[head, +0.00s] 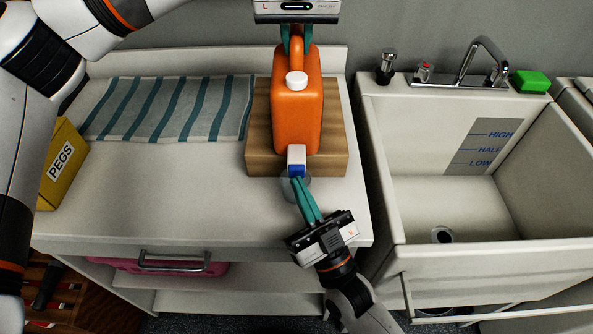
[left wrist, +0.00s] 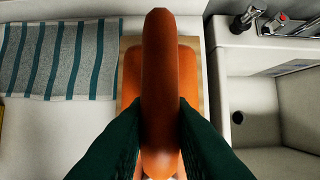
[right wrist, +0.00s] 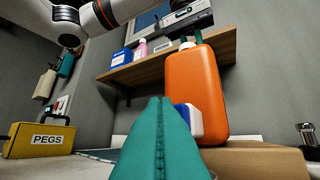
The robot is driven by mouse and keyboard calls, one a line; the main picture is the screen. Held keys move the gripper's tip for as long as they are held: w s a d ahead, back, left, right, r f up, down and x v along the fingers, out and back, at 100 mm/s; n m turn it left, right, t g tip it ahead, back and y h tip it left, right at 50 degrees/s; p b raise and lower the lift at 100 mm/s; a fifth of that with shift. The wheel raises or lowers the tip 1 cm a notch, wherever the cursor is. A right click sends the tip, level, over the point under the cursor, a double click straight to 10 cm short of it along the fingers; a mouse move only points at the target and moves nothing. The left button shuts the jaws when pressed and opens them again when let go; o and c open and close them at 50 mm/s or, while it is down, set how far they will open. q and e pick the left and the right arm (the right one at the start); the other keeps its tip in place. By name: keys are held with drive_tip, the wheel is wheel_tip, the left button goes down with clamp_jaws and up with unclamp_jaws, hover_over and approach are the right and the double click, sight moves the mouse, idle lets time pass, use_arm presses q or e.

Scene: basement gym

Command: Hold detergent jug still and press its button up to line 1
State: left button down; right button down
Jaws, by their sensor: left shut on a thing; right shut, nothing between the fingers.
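The orange detergent jug (head: 296,115) with a white cap (head: 296,81) stands upright on a wooden block (head: 335,155). My left gripper (head: 297,46) is above it, shut on its handle (left wrist: 160,80). A white spigot (head: 296,151) with a blue button part (head: 296,170) sticks out at the jug's front, low down. My right gripper (head: 297,181) is shut and empty, its fingertips right at the blue part; I cannot tell whether they touch it. In the right wrist view the fingers partly hide the spigot (right wrist: 188,119). A clear cup (head: 287,189) is under the spigot, partly hidden; its line and fill are unreadable.
A striped towel (head: 170,108) and a yellow PEGS box (head: 62,165) are on the white counter (head: 190,200) to the left. A sink (head: 480,210) with a tap stands at the right. The right wrist view shows a wall shelf (right wrist: 165,62) behind the jug.

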use_arm(q)
drive_tip(key=shift+r, duration=0.1)
use_arm(e)
drive_tip(key=shift+w, duration=0.45)
idle(0.4)
use_arm(q)
drive_tip(key=shift+s, duration=0.15)
use_arm(e)
drive_tip(key=shift+w, duration=0.1)
drive_tip(key=shift+f, duration=0.1)
idle(0.4)
drive_tip(key=shift+s, duration=0.9)
drive_tip(key=s, duration=0.5)
idle(0.4)
